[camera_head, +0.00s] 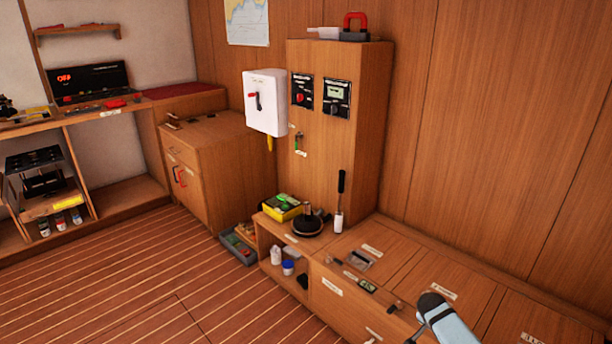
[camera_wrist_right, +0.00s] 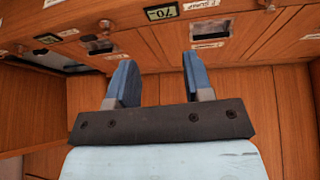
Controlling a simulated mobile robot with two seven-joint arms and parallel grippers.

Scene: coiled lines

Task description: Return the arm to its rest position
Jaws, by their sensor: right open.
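My right gripper (camera_wrist_right: 158,78) shows in the wrist view with its two blue fingers spread apart. Nothing is between them. Behind the fingers are wooden panels of the low locker bench. In the head view part of my right arm (camera_head: 456,326), pale blue with a dark end, comes in at the bottom right, in front of the bench. The fingers cannot be made out clearly there. My left arm and gripper are not in view.
The low wooden bench (camera_head: 395,257) has labelled lids and small latches. A black round device (camera_head: 307,228), a yellow box (camera_head: 282,208) and a white-bodied, black-handled lever (camera_head: 340,203) stand at its left end. The striped floor (camera_head: 150,290) at left is mostly clear.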

